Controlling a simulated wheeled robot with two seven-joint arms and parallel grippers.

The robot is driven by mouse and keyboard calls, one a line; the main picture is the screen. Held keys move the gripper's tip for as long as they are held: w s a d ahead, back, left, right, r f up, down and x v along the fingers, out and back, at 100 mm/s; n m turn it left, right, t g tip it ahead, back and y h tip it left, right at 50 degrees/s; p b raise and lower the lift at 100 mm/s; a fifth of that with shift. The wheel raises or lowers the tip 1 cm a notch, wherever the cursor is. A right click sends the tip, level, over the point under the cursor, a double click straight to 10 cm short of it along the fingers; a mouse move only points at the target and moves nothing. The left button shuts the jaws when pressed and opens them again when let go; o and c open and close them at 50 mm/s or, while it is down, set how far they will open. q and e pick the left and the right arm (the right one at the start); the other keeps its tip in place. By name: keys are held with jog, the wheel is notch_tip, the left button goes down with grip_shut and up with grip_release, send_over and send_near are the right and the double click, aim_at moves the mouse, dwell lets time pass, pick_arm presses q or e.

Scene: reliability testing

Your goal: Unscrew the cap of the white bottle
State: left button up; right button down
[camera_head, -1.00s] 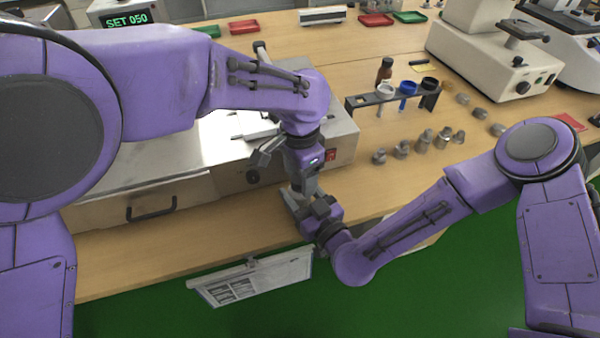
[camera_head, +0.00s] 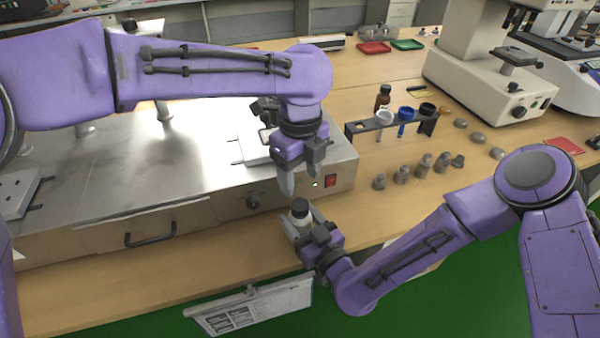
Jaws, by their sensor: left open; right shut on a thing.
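The white bottle (camera_head: 299,217) stands upright in my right gripper (camera_head: 298,227), at the front edge of the wooden bench in the head view. Its dark cap (camera_head: 300,205) sits on top. My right gripper comes in from the lower right and is shut on the bottle, hiding much of its body. My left gripper (camera_head: 299,184) points down just above the cap. It is open and appears empty, with a small gap between its fingertips and the cap.
A silver metal apparatus (camera_head: 165,225) with a handle fills the bench at left. A black rack (camera_head: 388,124) holds several coloured rings, with small grey metal pieces (camera_head: 424,162) nearby. A microscope-like instrument (camera_head: 480,75) stands at back right. A clipboard (camera_head: 255,305) hangs at the front.

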aim_at(300, 204)
pick_arm(q)
jog(key=shift+f+m, duration=0.25)
jog(key=shift+m, duration=0.05)
notch_tip(300, 204, down, 8)
jog(key=shift+r, duration=0.2)
jog(key=c, duration=1.1)
jog(key=n, duration=2)
